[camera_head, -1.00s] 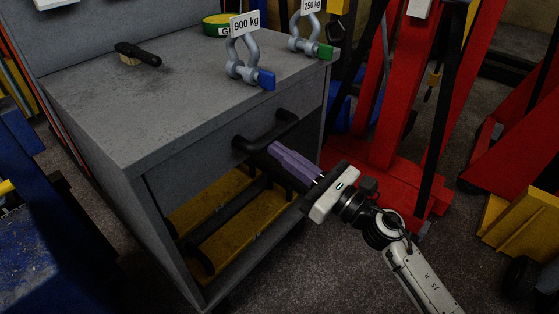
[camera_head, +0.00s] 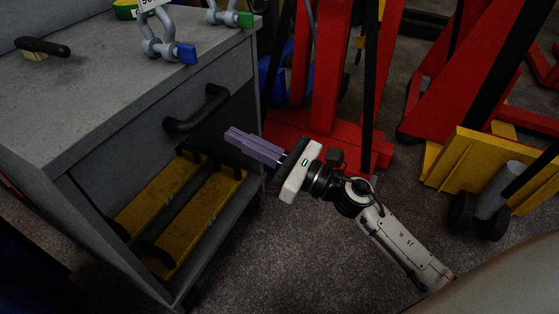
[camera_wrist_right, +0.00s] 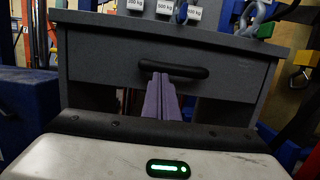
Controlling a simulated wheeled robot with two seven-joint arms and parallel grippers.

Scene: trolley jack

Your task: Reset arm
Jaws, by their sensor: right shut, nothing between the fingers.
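My right gripper (camera_head: 228,134) has long purple fingers and is shut and empty. In the head view it stands in front of the grey cabinet, to the right of the black drawer handle (camera_head: 196,109). In the right wrist view the shut fingertips (camera_wrist_right: 160,78) overlap the handle (camera_wrist_right: 174,69) in the picture; the head view shows them apart from it. My right arm (camera_head: 395,240) reaches in from the lower right. The drawer (camera_wrist_right: 110,60) looks shut. My left gripper is not in view.
Shackles with blue (camera_head: 187,53) and green (camera_head: 245,20) pins and a black-handled brush (camera_head: 42,47) are on the cabinet top (camera_head: 95,90). Yellow bars (camera_head: 205,205) lie on its lower shelf. A red jack frame (camera_head: 322,80) stands behind my gripper. The floor (camera_head: 260,260) before the cabinet is clear.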

